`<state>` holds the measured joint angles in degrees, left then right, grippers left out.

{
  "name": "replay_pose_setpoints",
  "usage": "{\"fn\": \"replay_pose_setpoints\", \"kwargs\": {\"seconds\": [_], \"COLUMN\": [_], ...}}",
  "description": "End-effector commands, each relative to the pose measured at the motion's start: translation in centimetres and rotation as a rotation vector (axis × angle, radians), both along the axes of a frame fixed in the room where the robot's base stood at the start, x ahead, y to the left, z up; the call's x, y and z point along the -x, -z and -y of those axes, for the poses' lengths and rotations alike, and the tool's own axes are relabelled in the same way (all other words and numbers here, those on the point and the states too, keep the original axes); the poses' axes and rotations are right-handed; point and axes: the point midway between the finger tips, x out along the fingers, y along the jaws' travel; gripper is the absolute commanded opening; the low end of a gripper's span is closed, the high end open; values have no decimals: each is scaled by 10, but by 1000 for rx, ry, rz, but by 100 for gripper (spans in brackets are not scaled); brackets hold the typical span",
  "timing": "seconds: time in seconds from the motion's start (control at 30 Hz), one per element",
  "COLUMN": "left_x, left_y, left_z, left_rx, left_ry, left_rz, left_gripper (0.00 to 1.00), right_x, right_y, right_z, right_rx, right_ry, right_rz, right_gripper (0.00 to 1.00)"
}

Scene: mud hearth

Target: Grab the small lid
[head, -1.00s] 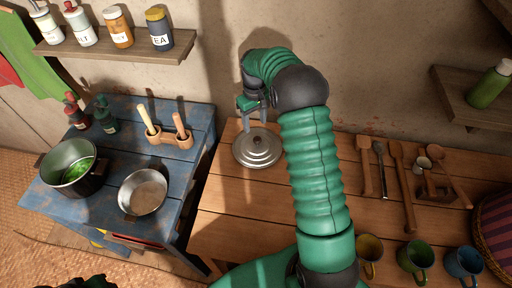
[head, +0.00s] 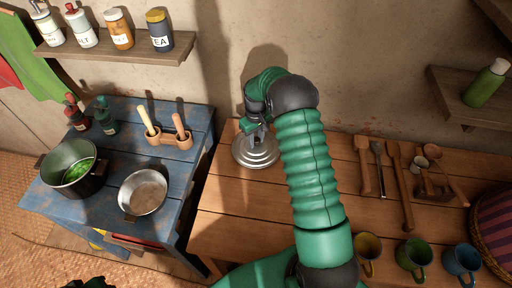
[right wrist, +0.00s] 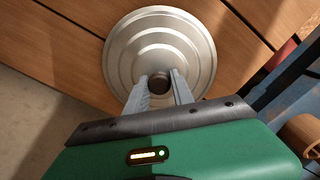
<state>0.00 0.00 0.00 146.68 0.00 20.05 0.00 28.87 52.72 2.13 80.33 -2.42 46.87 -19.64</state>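The small lid (head: 243,158) is a round silvery metal disc with stepped rings. It lies flat on the left end of the wooden table, and my right gripper partly covers it in the head view. In the right wrist view the lid (right wrist: 125,48) shows its dark round knob (right wrist: 159,84). My right gripper (right wrist: 160,82) is open, its two grey fingers on either side of the knob with a small gap. In the head view the right gripper (head: 256,140) points down at the lid's middle. A dark green part at the bottom left edge may be my left gripper; its fingers cannot be made out.
A blue table (head: 110,160) to the left bears a pot with green contents (head: 68,168) and a metal pan (head: 143,191). Wooden utensils (head: 400,180) and coloured mugs (head: 413,258) are on the right of the wooden table. The wall stands close behind the lid.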

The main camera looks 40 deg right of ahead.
Motion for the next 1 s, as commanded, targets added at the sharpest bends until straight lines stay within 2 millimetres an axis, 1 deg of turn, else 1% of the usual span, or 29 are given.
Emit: {"fn": "replay_pose_setpoints", "kwargs": {"seconds": [0.03,0.2,0.57,0.67,0.77,1.0], "left_x": [0,0,0,0,0,0], "left_y": [0,0,0,0,0,-1], "left_z": [0,0,0,0,0,0], "left_rx": [0,0,0,0,0,0], "left_ry": [0,0,0,0,0,0], "left_rz": [0,0,0,0,0,0], "left_gripper": [36,36,36,36,36,36], "right_x": [0,0,0,0,-1,-1], "right_y": [0,0,1,-2,-17,-75], "right_z": [0,1,1,1,2,1], "right_rx": [-1,-1,-1,-1,1,1], "right_ry": [0,0,0,0,0,0], "right_rz": [0,0,-1,0,3,4], "right_gripper": [21,0,0,0,0,0]}}
